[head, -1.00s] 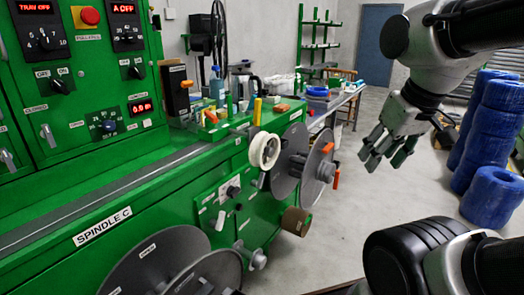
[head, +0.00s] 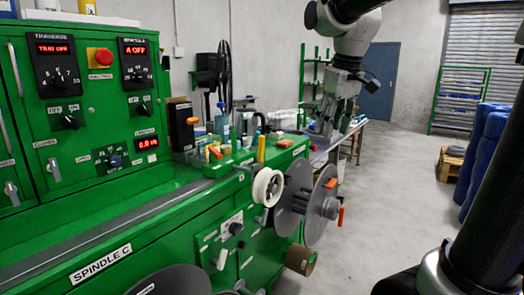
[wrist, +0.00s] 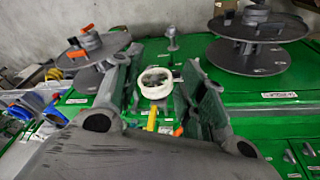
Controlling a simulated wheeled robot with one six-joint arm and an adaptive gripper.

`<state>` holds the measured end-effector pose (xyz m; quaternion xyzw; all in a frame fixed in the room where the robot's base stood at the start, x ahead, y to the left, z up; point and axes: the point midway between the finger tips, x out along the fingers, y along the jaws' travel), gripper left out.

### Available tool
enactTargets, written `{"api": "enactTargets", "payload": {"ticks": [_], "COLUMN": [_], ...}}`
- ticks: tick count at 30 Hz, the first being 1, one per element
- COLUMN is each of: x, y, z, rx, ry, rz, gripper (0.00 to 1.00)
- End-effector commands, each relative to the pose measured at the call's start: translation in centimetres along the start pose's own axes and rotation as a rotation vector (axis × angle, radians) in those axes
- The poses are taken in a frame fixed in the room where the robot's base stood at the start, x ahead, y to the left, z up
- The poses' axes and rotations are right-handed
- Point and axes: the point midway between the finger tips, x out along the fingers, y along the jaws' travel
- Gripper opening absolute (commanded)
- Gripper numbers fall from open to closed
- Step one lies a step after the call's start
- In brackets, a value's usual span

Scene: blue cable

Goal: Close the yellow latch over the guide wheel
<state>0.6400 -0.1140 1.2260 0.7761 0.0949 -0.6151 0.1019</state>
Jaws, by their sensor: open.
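The white guide wheel (head: 267,187) is a ring on the front edge of the green machine, left of a grey reel. The yellow latch (head: 261,149) stands upright just above and behind the wheel. In the wrist view the wheel (wrist: 153,100) shows between my fingers, with part of the yellow latch (wrist: 151,121) below it. My gripper (head: 325,122) is open and empty, pointing down. In the head view it appears above and to the right of the latch, apart from it. In the wrist view my gripper (wrist: 160,62) shows two spread fingers.
The grey reel (head: 293,200) with orange clips (head: 331,183) juts out right of the wheel. Bottles and small items crowd the machine top near the black box (head: 181,126). Blue coils (head: 483,150) stand at the right. The floor (head: 385,200) between is clear.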

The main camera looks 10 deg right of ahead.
Motion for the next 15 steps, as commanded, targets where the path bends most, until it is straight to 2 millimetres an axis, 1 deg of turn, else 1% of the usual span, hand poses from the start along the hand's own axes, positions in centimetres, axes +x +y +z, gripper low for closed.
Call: {"api": "enactTargets", "payload": {"ticks": [1,2,3,5,6,8,9,12,15], "x": [0.3,0.5,0.8,1.7,2.4,3.7,4.7,7.4,9.7], "y": [0.0,-0.1,-0.1,-0.4,-0.7,-1.1,-1.5,-2.6,-3.5], "z": [-3.3,-5.1,-7.5,-10.9,-13.1,-16.3,-18.3,-22.3,-25.0], "rx": [-0.04,-0.065,-0.097,-0.148,-0.181,-0.231,-0.264,-0.335,-0.39], "ry": [-0.023,-0.036,-0.052,-0.077,-0.093,-0.116,-0.132,-0.165,-0.189], "rz": [-0.008,-0.013,-0.019,-0.028,-0.035,-0.045,-0.052,-0.067,-0.079], "gripper": [0.41,0.41,0.41,0.41,0.41,0.41,0.41,0.41,0.41]}}
